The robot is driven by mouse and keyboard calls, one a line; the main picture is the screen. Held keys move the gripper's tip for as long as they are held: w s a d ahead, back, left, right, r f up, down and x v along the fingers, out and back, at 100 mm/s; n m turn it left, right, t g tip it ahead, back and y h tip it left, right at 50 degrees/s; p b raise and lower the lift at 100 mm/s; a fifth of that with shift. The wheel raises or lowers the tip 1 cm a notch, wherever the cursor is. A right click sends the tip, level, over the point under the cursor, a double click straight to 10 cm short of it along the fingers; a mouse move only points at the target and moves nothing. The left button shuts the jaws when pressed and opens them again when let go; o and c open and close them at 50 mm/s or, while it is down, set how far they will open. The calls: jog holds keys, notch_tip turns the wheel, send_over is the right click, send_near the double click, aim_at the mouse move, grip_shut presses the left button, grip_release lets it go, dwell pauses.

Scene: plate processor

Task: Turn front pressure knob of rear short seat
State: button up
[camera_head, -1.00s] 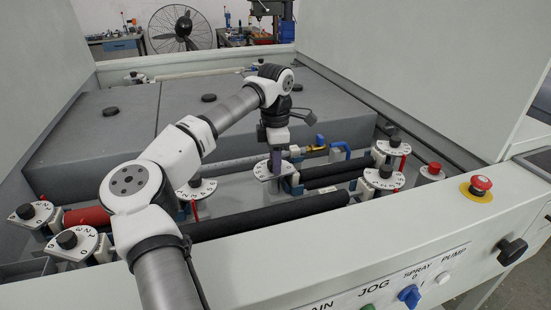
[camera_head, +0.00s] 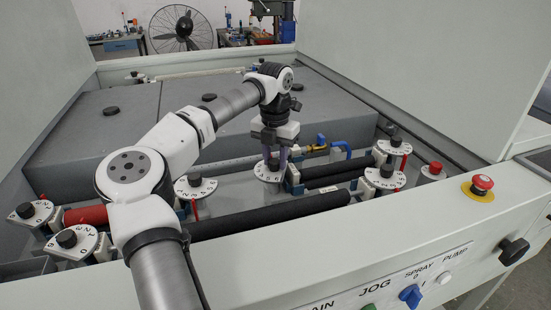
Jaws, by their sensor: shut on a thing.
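My gripper (camera_head: 275,158) points straight down over a white numbered dial (camera_head: 267,174) near the middle of the machine. Its two fingers are shut on the black knob (camera_head: 274,163) at the centre of that dial, one finger on each side. The fingers partly cover the knob, and its pointer position is too small to tell. The dial's numbers face the front of the machine.
Similar knobs stand close by: one to the left (camera_head: 195,180), two at right (camera_head: 386,171) (camera_head: 396,142) and two at far left (camera_head: 67,239) (camera_head: 25,211). Black rollers (camera_head: 265,216) lie near the dial. A red emergency button (camera_head: 482,183) sits on the front ledge.

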aim_at(274, 160)
jog(key=n, duration=0.5)
jog(key=shift+a+b, duration=0.1)
jog(key=shift+b, duration=0.2)
jog(key=shift+n, duration=0.3)
jog(key=o, duration=1)
notch_tip(274, 160, up, 14)
jog(key=shift+f+b, duration=0.1)
jog(key=shift+b, duration=0.45)
